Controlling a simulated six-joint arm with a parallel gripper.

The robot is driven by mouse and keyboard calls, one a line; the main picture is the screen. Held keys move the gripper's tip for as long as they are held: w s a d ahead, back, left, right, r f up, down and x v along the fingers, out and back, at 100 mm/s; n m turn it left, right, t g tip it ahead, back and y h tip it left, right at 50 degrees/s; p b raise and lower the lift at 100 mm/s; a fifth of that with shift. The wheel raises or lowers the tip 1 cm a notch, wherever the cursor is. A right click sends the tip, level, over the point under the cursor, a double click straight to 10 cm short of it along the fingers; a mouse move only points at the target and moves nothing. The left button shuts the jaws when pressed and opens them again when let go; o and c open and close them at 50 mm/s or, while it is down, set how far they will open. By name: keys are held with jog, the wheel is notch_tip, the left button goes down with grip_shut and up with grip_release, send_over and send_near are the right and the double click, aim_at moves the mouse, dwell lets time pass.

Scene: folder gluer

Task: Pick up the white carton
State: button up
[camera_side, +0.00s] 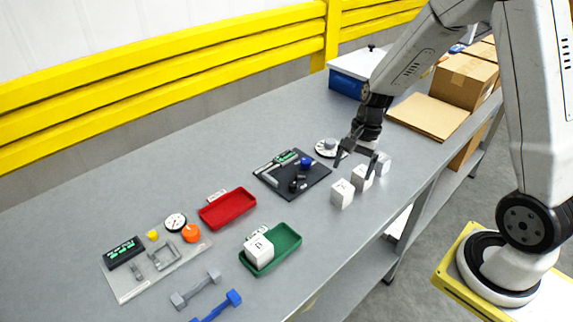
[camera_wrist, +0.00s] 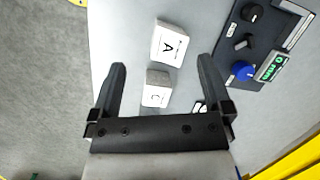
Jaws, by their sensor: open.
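Three white cartons stand in a row on the grey table: a near one (camera_side: 342,194), a middle one (camera_side: 362,179) and a far one (camera_side: 383,163). My gripper (camera_side: 355,168) is open and empty above this row. In the wrist view a carton marked C (camera_wrist: 157,90) lies between my open fingers (camera_wrist: 162,68), and a carton marked A (camera_wrist: 170,45) lies just beyond the fingertips. The third carton is not seen there, and contact with the fingers is not visible. Another white carton (camera_side: 259,251) sits in the green tray (camera_side: 285,237).
A red tray (camera_side: 228,208) is empty. A black control panel (camera_side: 315,183) with knobs and a round dial (camera_side: 331,147) lie left of the carton row. Cardboard boxes (camera_side: 463,82) and a blue bin (camera_side: 347,82) stand behind. The table's front edge is close to the cartons.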

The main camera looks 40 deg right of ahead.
aim_at(344, 187)
jog(key=shift+w+f+m+y, duration=0.3)
jog(key=shift+f+m, duration=0.35)
jog(key=shift+f, duration=0.9)
jog(key=shift+w+f+m+y, duration=0.25)
jog(key=shift+f+m, duration=0.45)
jog(key=shift+f, duration=0.8)
jog(key=shift+w+f+m+y, duration=0.15)
jog(key=shift+w+f+m, duration=0.35)
jog(key=shift+f, duration=1.05)
jog(key=shift+s, duration=0.15)
jog(key=c, duration=1.2)
jog(key=shift+r, duration=0.15)
